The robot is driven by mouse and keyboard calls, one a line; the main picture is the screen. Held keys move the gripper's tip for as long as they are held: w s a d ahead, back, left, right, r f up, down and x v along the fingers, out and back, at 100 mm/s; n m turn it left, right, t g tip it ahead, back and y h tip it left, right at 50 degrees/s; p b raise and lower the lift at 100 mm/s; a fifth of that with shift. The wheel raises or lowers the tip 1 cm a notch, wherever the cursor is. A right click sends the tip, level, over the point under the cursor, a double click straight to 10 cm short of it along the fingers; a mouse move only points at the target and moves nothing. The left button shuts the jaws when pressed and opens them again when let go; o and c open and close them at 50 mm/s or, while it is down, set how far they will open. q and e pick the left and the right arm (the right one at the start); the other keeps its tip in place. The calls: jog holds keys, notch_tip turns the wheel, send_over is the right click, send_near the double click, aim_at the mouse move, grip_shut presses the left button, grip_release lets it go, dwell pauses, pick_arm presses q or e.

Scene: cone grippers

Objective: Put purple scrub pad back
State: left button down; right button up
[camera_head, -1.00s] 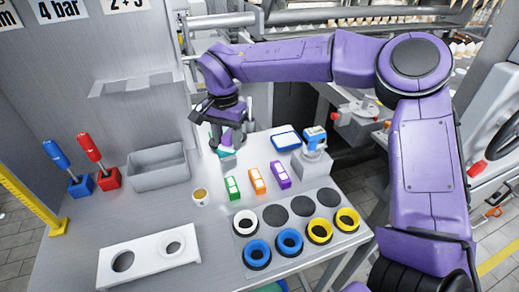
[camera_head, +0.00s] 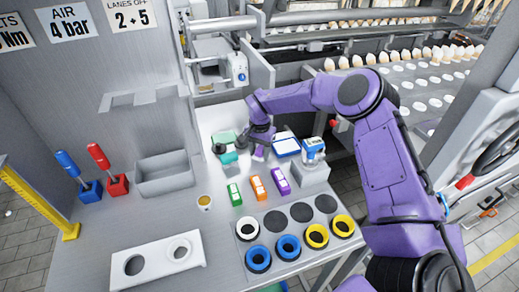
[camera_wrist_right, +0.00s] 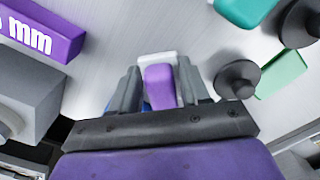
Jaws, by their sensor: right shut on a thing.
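The purple scrub pad (camera_wrist_right: 159,86) with a white edge sits between the fingers of my right gripper (camera_wrist_right: 158,92) in the wrist view. The fingers are shut on it. In the head view the purple pad (camera_head: 259,153) shows just below my right gripper (camera_head: 259,147), over the back of the grey table, left of the blue-and-white tray (camera_head: 287,145). Whether the pad touches the table is unclear. Green pads (camera_head: 222,137) lie left of the gripper beside dark knobs (camera_head: 219,148); they also show in the wrist view (camera_wrist_right: 282,72). My left gripper is out of view.
Green, orange and purple labelled blocks (camera_head: 257,188) lie in front of the gripper. A grey block with a blue-and-white device (camera_head: 312,165) stands to the right.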

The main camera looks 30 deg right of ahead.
aim_at(260, 149)
jog(key=shift+s+f, duration=0.1)
jog(key=o, duration=0.9)
jog(key=shift+r, duration=0.35)
notch_tip(260, 149, up, 12)
jog(key=shift+f+b, duration=0.2)
jog(key=shift+b, duration=0.85)
